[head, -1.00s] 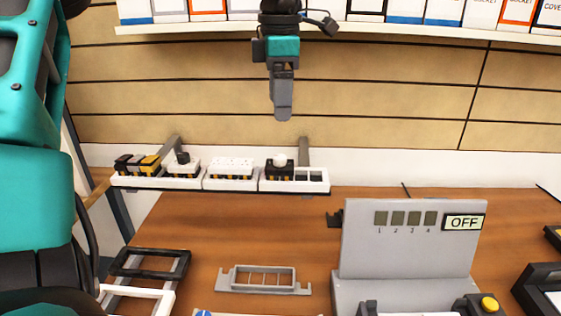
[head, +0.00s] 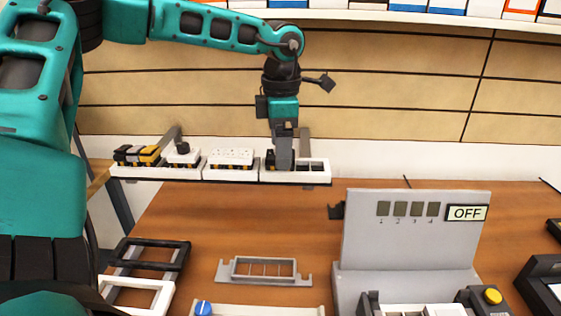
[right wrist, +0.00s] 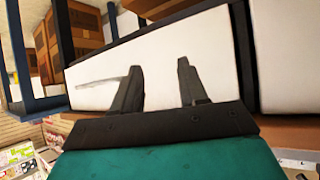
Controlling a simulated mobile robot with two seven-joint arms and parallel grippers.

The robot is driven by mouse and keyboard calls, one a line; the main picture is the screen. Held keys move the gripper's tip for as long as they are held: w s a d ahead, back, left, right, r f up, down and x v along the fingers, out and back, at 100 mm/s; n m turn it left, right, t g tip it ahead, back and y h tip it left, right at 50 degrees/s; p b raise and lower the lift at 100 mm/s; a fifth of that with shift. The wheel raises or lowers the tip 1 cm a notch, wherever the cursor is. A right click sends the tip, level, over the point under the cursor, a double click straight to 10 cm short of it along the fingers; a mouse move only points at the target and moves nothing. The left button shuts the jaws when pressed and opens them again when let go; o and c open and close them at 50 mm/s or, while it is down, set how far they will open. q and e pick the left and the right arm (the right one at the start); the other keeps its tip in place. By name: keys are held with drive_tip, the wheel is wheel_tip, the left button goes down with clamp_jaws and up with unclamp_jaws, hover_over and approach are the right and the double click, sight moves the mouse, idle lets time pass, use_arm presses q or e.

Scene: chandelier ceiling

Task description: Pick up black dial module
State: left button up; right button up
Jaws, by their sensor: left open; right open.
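A black module with a white knob stood in the right white tray (head: 298,177); only its dark left part (head: 270,160) now shows beside the gripper. A white module with a black dial (head: 183,153) sits in the left white tray (head: 150,173). My left gripper (head: 284,165) points down at the black module and covers most of it, including the knob. It is open; I cannot tell whether the fingers touch the module. My right gripper shows in the right wrist view (right wrist: 156,85), open, with nothing between its fingers.
A white socket module (head: 231,157) sits in the middle tray. Yellow-and-black modules (head: 137,155) stand at far left. On the table are a grey frame (head: 264,269), black frame (head: 152,249), white frame (head: 138,296) and a grey panel with an OFF display (head: 405,240).

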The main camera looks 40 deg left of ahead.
use_arm(q)
drive_tip(key=shift+f, duration=0.45)
drive_tip(key=c, duration=1.2)
